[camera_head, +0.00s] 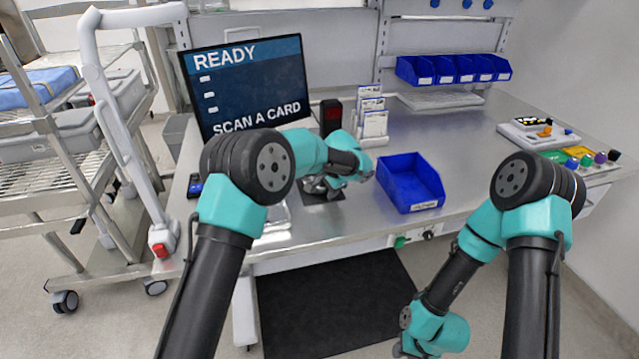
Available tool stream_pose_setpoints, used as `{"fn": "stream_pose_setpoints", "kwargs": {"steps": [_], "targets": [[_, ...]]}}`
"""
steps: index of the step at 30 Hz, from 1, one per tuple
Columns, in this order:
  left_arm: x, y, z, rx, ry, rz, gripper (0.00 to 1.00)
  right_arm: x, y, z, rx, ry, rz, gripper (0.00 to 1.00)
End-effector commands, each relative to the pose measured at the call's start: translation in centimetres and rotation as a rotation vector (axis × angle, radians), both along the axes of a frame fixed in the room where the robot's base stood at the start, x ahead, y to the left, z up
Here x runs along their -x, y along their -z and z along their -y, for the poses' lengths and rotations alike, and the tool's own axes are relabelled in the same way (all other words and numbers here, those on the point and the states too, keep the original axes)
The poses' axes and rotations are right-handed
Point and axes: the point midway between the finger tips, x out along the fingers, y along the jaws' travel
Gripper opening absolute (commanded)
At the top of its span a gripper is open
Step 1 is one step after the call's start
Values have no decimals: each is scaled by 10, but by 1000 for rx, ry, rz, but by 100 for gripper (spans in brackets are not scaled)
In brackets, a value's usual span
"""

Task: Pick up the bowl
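A small shiny metallic shape (314,184), possibly the bowl, shows on a dark square mat (322,197) on the steel bench. My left arm's wrist covers much of it, so I cannot tell its full shape. The end of my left arm is right over this spot, but its fingers are not clearly visible, and I cannot tell whether they touch anything. My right arm bends down in front of the bench at the lower right. Its gripper is cut off by the bottom edge of the picture.
A blue bin (411,183) stands right of the mat. A monitor (247,85), card rack (372,117) and black-and-red device (331,117) stand behind. Blue bins (453,70) hang at the back. A parts tray (538,133) lies right. A wire cart (60,150) stands left.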

Motion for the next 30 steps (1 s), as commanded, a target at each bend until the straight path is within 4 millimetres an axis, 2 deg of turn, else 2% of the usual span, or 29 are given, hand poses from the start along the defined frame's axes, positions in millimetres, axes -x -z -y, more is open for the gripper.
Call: {"fn": "stream_pose_setpoints", "kwargs": {"steps": [2,13,25,30], "targets": [[0,0,0,0,0,0,35,0,0,0,0,0,0,38],[0,0,0,0,0,0,0,0,0,0,0,0,0,38],[1,1,0,0,-1,-4,0,0,0,0,0,0,0,38],[1,-4,0,0,-2,-3,0,0,0,0,0,0,0,38]]}}
